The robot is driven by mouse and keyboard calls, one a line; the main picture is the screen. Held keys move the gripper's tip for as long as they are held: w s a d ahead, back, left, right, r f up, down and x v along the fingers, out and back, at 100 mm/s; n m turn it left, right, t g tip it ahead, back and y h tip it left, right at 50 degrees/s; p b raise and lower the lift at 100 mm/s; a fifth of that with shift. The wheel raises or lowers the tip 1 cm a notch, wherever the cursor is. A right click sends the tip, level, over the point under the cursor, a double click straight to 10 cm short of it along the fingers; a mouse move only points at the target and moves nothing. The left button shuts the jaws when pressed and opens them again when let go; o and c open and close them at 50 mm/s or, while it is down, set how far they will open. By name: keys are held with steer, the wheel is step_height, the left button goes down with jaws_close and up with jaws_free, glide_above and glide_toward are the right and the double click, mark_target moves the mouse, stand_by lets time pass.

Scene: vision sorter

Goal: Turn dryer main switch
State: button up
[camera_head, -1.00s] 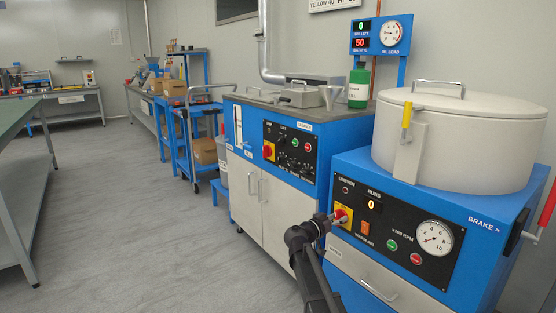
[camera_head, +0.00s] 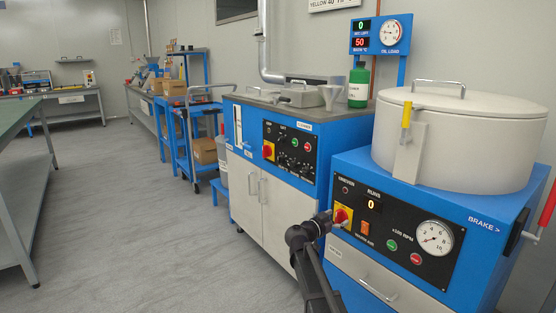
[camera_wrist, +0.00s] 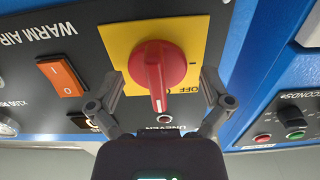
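The dryer main switch is a red rotary knob (camera_wrist: 160,66) on a yellow plate (camera_wrist: 188,30), on the dryer's black panel. In the head view the red knob (camera_head: 341,216) sits at the panel's left end. In the wrist view its handle bar points down the picture, its white mark beside the upside-down OFF lettering. My gripper (camera_wrist: 162,84) is open, with one finger on each side of the handle bar and visible gaps to both. In the head view my gripper (camera_head: 326,222) is just left of the switch; its fingertips are hard to make out there.
An orange rocker switch (camera_wrist: 61,77) lies left of the knob in the wrist view. The dryer (camera_head: 340,165) carries a pale lidded drum (camera_head: 460,140). A blue cleaner cabinet (camera_head: 270,185) stands to its left. The grey floor (camera_head: 150,240) further left is open.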

steer(key=shift+s+a, duration=0.1)
steer(key=shift+s, duration=0.05)
steer(key=v, duration=0.8)
stand_by(1.0)
steer(key=s+d+f+n+g+y+p, duration=0.2)
steer(key=s+d+f+g+y+p, duration=0.15)
steer(key=s, duration=0.25)
steer(key=s+d+f+n+g+y+p, duration=0.2)
steer(key=s+d+g+p, duration=0.15)
steer(key=s, duration=0.25)
steer(key=s+a+n+g+y+p, duration=0.25)
steer(key=s+n+y, duration=0.2)
steer(key=s, duration=0.35)
steer(key=s+a+n+g+y+p, duration=0.1)
steer(key=s+n+y+p, duration=0.2)
steer(key=s+y, duration=0.3)
step_height(320, 180, up, 37)
steer(key=h+p, duration=0.1)
steer(key=p, duration=3.6)
steer(key=shift+s+a+p, duration=0.2)
steer(key=shift+s+p, duration=0.1)
steer(key=shift+s, duration=0.2)
